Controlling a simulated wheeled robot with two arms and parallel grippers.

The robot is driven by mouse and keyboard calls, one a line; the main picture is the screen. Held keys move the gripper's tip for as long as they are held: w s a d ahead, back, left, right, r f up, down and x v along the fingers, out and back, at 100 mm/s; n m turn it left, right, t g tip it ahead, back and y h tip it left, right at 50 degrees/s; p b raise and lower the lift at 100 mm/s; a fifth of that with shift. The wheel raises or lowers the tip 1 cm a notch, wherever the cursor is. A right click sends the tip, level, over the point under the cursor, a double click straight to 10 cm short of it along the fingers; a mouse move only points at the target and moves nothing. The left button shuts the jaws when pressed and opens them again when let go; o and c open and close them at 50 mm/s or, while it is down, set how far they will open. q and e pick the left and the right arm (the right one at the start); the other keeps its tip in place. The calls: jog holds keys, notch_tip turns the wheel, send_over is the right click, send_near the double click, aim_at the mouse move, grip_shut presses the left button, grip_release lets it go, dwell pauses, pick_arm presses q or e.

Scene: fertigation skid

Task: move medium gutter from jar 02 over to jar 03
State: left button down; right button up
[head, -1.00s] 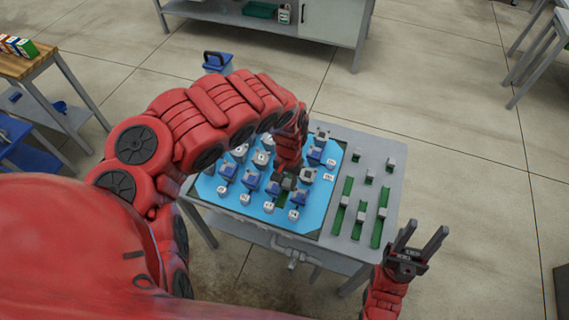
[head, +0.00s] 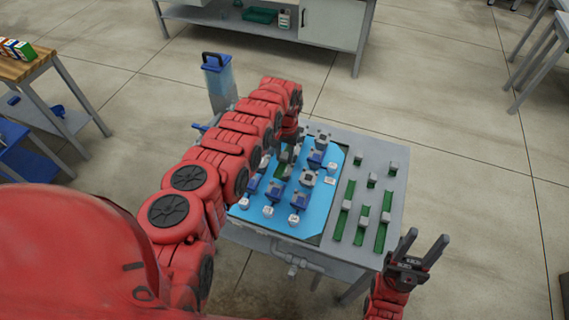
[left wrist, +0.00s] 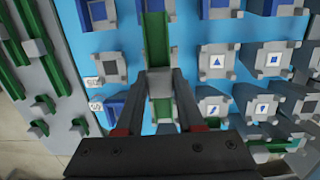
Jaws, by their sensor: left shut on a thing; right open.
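My left gripper (left wrist: 164,88) is shut on the grey block of a green gutter (left wrist: 155,38) in the left wrist view. The gutter lies lengthwise between the jaws, above the blue panel (left wrist: 128,117). In the head view, the held gutter (head: 284,168) is over the panel's back left part, partly hidden by my left arm. Square grey jar-like units with picture labels (left wrist: 217,61) stand in rows beside it. I cannot tell which are jar 02 and jar 03. My right gripper (head: 427,246) is open and empty off the bench's front right corner.
More green gutters (head: 362,216) with grey blocks lie on the right part of the grey bench (head: 393,165). Blue units (head: 297,200) and small white labelled pieces (head: 293,219) stand on the panel. A blue-topped tank (head: 220,85) stands behind the bench. Pipework (head: 292,260) runs along its front.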

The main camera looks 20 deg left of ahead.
aim_at(285, 162)
pick_arm(q)
jog(key=shift+w+f, duration=0.15)
notch_tip(285, 162, down, 3)
jog(key=b, duration=0.3)
jog(key=shift+f, duration=0.1)
jog(key=shift+a, duration=0.1)
jog(key=shift+f, duration=0.15)
jog(key=c, duration=0.5)
grip_release()
